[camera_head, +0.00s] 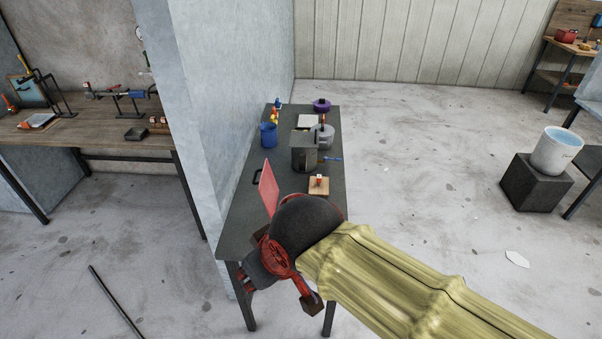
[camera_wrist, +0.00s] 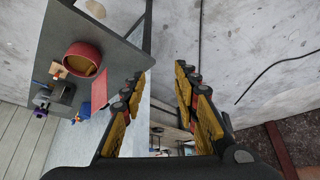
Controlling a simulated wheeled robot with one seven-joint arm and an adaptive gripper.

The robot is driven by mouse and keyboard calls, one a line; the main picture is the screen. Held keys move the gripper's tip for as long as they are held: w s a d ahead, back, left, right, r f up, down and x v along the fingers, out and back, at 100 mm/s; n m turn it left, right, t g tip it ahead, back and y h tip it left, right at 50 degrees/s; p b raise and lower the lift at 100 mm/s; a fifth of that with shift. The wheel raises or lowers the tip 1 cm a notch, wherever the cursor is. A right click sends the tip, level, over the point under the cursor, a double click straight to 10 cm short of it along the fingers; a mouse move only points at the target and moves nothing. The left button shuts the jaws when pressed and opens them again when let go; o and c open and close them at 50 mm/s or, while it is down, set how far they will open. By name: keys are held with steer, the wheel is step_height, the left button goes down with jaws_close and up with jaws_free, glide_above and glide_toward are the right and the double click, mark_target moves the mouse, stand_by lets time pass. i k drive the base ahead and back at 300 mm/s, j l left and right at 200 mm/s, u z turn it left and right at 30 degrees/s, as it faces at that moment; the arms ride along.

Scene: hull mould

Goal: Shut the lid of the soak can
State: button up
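The soak can (camera_wrist: 88,50) appears in the wrist view as a red round vessel with its mouth open and something yellow-brown inside. Its flat red lid (camera_wrist: 92,87) stands raised at one side of the rim. In the head view the lid (camera_head: 268,188) stands up near the table's left edge, with a dark handle loop (camera_head: 257,176) beside it. The can body is hidden there behind my arm. My gripper (camera_wrist: 160,75) is open and empty, its yellow-padded fingers apart. It is clear of both can and lid, off the table edge in the wrist view.
The narrow dark table (camera_head: 238,222) stands against a pale wall (camera_head: 215,90).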

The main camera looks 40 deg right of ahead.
mark_target(268, 189)
steer(key=i+j+z, duration=0.2)
steer(key=z, duration=0.2)
steer(key=i+j+z, duration=0.15)
steer(key=j+z, duration=0.2)
steer(key=i+j+z, duration=0.1)
steer(key=j+z, duration=0.3)
steer(key=i+j+z, duration=0.1)
steer(key=j+z, duration=0.65)
steer(key=i+j+z, duration=0.15)
steer(key=i+j, duration=0.15)
steer(key=i, duration=0.1)
